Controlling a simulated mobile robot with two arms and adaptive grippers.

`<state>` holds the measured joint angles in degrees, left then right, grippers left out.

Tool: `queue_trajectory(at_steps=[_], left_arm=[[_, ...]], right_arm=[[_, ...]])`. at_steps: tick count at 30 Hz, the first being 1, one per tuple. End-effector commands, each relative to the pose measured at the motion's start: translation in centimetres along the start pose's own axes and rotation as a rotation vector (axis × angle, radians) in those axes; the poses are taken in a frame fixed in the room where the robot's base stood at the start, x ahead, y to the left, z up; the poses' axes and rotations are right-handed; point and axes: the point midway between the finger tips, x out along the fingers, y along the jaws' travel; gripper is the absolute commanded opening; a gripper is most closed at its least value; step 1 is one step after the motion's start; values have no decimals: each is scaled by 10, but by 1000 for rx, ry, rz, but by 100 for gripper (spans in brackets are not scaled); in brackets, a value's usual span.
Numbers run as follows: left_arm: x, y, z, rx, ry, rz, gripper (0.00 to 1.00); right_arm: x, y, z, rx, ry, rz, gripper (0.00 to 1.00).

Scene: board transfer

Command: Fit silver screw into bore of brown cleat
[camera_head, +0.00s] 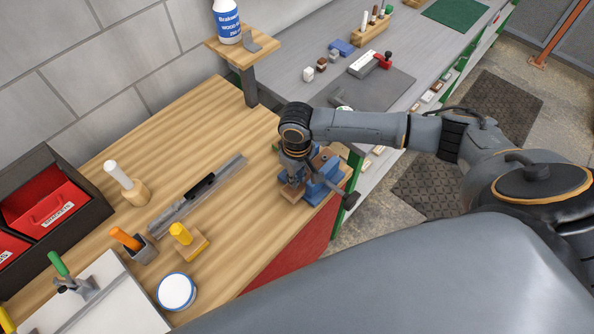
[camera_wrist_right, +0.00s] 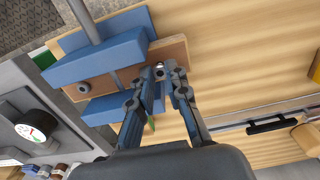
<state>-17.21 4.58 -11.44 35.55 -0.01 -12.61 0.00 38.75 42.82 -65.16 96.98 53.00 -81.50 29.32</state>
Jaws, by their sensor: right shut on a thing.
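The brown cleat (camera_wrist_right: 178,51) is held between the jaws of a blue vise (camera_wrist_right: 92,58) in the right wrist view. A round grey spot shows on its face toward the left; I cannot tell if it is a bore or a screw head. My right gripper (camera_wrist_right: 161,78) has its fingertips together at the cleat's right part, shut on a small silver piece, likely the silver screw (camera_wrist_right: 160,69). Whether the screw is in a bore or only over it cannot be told. In the head view the right gripper (camera_head: 292,176) hangs over the blue vise (camera_head: 321,189). My left gripper is not in view.
A steel rule with a black handle (camera_head: 201,186) lies left of the vise. Further left are a yellow-knobbed block (camera_head: 181,234), an orange handle (camera_head: 125,239), a white round tin (camera_head: 176,291) and red bins (camera_head: 45,205). A bottle (camera_head: 227,22) stands on a raised shelf behind.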

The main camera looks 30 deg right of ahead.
Motion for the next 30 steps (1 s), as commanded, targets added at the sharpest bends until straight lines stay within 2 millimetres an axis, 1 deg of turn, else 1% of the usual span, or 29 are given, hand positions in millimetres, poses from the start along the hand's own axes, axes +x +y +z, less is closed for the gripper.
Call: queue_trajectory(at_steps=[14, 15, 17, 18, 19, 27, 30], left_arm=[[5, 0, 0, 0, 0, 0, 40], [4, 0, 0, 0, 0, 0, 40], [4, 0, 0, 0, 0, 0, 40], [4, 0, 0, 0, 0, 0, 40], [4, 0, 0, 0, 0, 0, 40], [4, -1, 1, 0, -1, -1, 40], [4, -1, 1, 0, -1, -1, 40]], right_arm=[[11, 0, 0, 0, 1, 0, 0], [11, 0, 0, 0, 1, 0, 20], [11, 0, 0, 0, 1, 0, 32], [11, 0, 0, 0, 1, 0, 40], [11, 0, 0, 0, 1, 0, 42], [10, 0, 0, 0, 1, 0, 42], [4, 0, 0, 0, 1, 0, 42]])
